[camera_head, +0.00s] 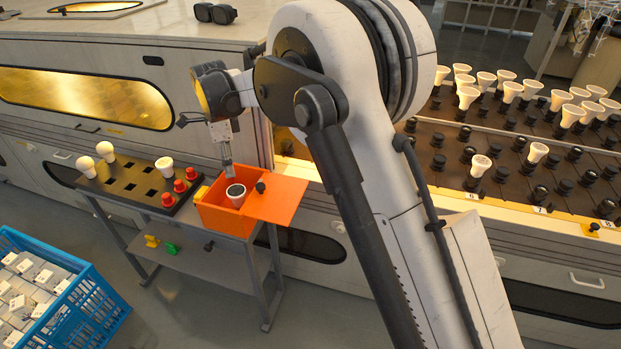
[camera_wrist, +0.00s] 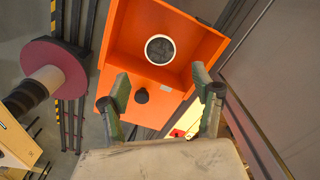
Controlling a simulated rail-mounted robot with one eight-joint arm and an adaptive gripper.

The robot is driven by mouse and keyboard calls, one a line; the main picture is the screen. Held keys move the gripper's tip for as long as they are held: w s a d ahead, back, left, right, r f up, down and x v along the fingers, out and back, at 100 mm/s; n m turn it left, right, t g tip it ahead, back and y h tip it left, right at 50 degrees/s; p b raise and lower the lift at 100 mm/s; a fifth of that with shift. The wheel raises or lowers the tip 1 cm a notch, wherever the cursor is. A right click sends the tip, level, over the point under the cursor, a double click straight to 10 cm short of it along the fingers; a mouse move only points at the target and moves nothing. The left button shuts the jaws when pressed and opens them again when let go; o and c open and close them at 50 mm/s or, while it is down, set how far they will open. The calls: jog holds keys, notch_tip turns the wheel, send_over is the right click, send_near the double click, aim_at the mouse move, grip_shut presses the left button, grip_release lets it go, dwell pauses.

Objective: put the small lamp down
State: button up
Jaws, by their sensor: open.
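A small white lamp (camera_head: 236,197) with a dark round face stands inside the open orange box (camera_head: 215,216) on the small side table. In the wrist view the lamp (camera_wrist: 160,49) is seen face-on, near the box's inner wall. My gripper (camera_head: 228,178) is above the box, pointing down. In the wrist view its two green-grey fingers (camera_wrist: 161,88) are spread apart with nothing between them, and the lamp lies beyond the fingertips, apart from them. The box's orange lid (camera_head: 285,199), with a black knob (camera_head: 261,187), sits at the box's right side.
A black socket tray (camera_head: 130,187) left of the box holds two round bulbs, a reflector lamp (camera_head: 166,168) and red knobs. A burn-in rack (camera_head: 440,150) with many lamps stands at right. A blue crate (camera_head: 100,297) of boxes is at lower left.

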jog(key=s+d+r+n+t, duration=0.1)
jog(key=s+d+r+n, duration=0.1)
jog(key=s+d+r, duration=0.35)
jog(key=s+d+r+n+t+y, duration=0.1)
jog(key=s+d+r+n, duration=0.15)
jog(key=d+r, duration=0.6)
jog(key=s+d+r+n+t, duration=0.1)
jog(key=s+d+r+n, duration=0.25)
jog(key=d, duration=0.75)
jog(key=s+d+f+n+t, duration=0.2)
jog(key=s+d+n, duration=0.1)
jog(key=s+d, duration=0.5)
jog(key=s+d+f+n+t+h, duration=0.1)
jog(key=s+d+f+n+t, duration=0.1)
jog(key=s+d, duration=0.6)
jog(key=s+f+n, duration=0.1)
jog(key=s+n, duration=0.1)
jog(key=s, duration=0.3)
jog(key=shift+s+d, duration=0.25)
jog(key=shift+s, duration=0.1)
jog(key=shift+c, duration=0.5)
